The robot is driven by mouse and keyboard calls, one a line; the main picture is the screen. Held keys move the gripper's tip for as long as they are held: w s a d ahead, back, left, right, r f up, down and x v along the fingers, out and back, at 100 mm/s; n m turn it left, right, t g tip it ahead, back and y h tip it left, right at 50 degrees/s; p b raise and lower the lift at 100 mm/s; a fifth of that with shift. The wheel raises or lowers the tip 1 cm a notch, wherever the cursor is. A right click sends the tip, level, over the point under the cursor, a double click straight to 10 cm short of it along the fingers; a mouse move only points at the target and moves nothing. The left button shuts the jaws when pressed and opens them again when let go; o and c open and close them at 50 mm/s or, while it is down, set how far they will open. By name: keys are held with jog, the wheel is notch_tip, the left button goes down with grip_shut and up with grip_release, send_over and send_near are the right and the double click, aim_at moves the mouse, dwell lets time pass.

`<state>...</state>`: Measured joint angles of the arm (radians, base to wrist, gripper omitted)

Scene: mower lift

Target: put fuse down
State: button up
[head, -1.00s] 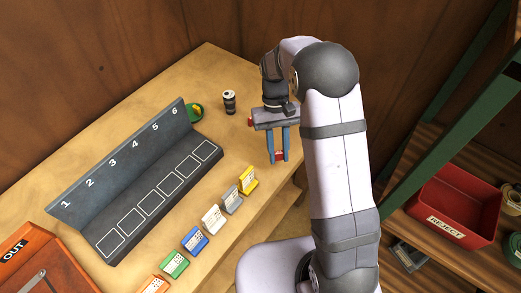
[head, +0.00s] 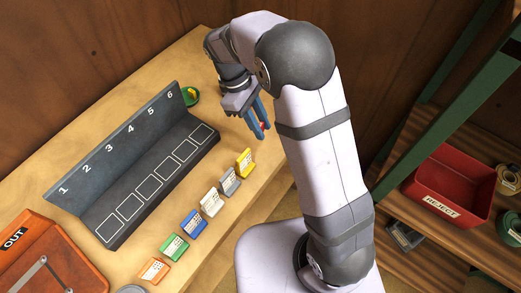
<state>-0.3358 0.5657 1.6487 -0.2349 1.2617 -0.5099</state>
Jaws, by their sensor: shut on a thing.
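My gripper (head: 261,132) has blue fingers and points down near the right part of the wooden bench. It is shut on a small red piece, probably the fuse (head: 263,126), of which only a little shows between the fingers. The grey rack (head: 128,175) with slots numbered 1 to 6 stands left of my gripper. Its outlined squares look empty. I cannot tell how high the red piece is above the bench.
A row of coloured cards runs from orange (head: 154,270) to yellow (head: 245,162) in front of the rack. A green dish (head: 191,97) stands behind the rack. An orange OUT box (head: 60,250) is lower left. A red REJECT bin (head: 441,207) is on the right shelf.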

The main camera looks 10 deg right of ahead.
dwell(0.3)
jog(key=p, duration=0.4)
send_near(265, 153)
jog(key=shift+x, duration=2.6)
jog(key=shift+s+d, duration=0.1)
jog(key=shift+f+b, duration=0.35)
jog(key=shift+b, duration=0.05)
jog(key=o, duration=1)
jog(key=b+v, duration=0.3)
jog(key=v, duration=0.3)
jog(key=shift+b, duration=0.3)
jog(key=shift+w+r, duration=0.2)
jog(key=shift+r, duration=0.55)
